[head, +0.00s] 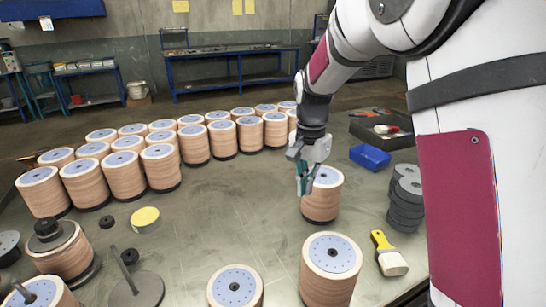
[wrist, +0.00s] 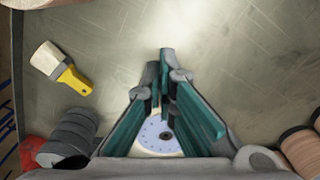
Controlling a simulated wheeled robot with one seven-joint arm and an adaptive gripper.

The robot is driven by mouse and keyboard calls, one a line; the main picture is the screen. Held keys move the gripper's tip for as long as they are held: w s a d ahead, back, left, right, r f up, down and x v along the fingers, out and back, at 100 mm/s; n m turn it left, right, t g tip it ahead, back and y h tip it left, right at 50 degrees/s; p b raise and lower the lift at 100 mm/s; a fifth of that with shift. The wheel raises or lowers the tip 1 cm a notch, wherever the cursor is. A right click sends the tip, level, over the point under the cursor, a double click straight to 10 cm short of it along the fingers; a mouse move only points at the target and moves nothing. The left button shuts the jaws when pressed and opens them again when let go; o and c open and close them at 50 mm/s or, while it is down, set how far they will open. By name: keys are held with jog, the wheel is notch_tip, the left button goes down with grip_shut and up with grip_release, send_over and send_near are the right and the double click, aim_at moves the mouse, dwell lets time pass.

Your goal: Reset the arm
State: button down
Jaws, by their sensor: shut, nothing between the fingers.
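My gripper (head: 303,178) hangs from my arm, pointing down, in the right half of the head view. Its teal-lined fingers are shut with nothing between them; they also show in the wrist view (wrist: 168,75). A stack of tan flap discs (head: 321,203) with a pale blue top stands right by the fingers in the head view. In the wrist view the pale top of a stack (wrist: 158,136) shows below and behind the fingers. I cannot tell whether the fingers touch it.
Rows of disc stacks (head: 121,170) fill the table's left and back. The table's middle is clear.

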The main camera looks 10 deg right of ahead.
jog(key=s+r+n+t, duration=0.1)
jog(key=s+r+n, duration=0.1)
jog(key=s+r, duration=0.5)
jog(key=s+r+n+t, duration=0.1)
jog(key=s+n, duration=0.2)
jog(key=s, duration=0.8)
jog(key=s+d+r+n+t, duration=0.1)
jog(key=s+n, duration=0.3)
jog(key=s, duration=0.8)
jog(key=shift+d+r+t, duration=0.2)
jog(key=shift+r+t, duration=0.25)
jog(key=shift+t, duration=0.15)
